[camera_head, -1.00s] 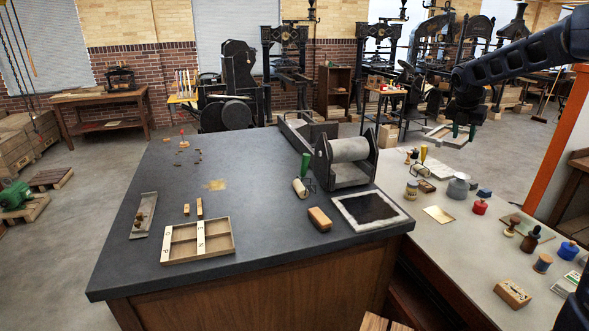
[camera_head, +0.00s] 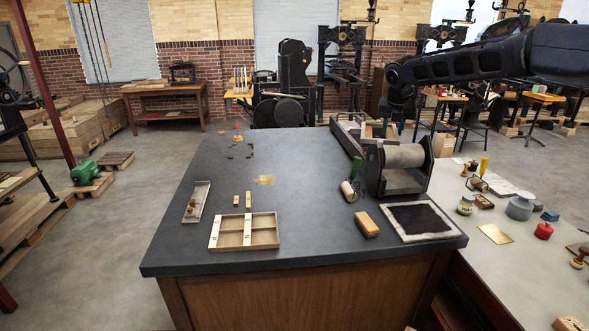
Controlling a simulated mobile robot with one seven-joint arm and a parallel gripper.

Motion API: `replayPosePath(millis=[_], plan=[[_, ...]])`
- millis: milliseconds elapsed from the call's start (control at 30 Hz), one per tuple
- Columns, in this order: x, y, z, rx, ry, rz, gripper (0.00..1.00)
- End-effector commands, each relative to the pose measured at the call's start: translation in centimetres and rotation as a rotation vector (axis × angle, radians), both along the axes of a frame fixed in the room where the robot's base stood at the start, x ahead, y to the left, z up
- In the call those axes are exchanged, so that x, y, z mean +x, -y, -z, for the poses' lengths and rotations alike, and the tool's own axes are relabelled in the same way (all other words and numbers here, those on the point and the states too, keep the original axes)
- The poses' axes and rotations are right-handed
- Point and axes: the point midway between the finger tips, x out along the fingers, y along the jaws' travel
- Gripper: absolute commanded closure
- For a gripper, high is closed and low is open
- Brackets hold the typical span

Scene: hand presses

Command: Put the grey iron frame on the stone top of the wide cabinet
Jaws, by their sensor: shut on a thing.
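The wide cabinet has a dark stone top (camera_head: 300,185) and a brown wooden body; it fills the middle of the head view. My gripper (camera_head: 389,127) is small in the view, at the far right end of the top, just behind the roller press. It is shut on the grey iron frame (camera_head: 367,131), a thin, flat, open frame. The roller press and a box-like part beside it overlap the frame, so its full outline is hidden. I cannot tell its exact height above the surface.
The roller press (camera_head: 405,158), a hand roller (camera_head: 348,191), a wooden block (camera_head: 366,224), a framed dark slab (camera_head: 424,221) and a divided wooden tray (camera_head: 262,238) stand on the top. Small pieces lie far left. A pale table (camera_head: 490,262) adjoins on the right.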

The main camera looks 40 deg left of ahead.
Motion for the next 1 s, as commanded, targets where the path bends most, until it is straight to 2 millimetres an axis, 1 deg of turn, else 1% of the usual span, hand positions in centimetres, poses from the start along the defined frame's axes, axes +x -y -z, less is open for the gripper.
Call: replayPosePath(millis=[33,100,200,300,500,667,700,967,1000], plan=[[-1.4,-2.0,0.1,0.003,-0.002,-0.038,1.00],[-3.1,-4.4,0.1,0.005,-0.003,-0.083,1.00],[-5.3,-7.3,0.2,0.008,-0.005,-0.141,1.00],[-7.3,-9.6,0.3,0.011,-0.007,-0.188,1.00],[-10.2,-12.7,0.4,0.017,-0.009,-0.255,1.00],[-12.3,-14.8,0.5,0.019,-0.012,-0.301,1.00],[-12.2,-14.6,1.4,0.016,-0.013,-0.298,1.00],[-12.2,-14.6,6.7,0.016,-0.013,-0.297,1.00],[-12.2,-14.6,7.7,0.016,-0.013,-0.296,1.00]])
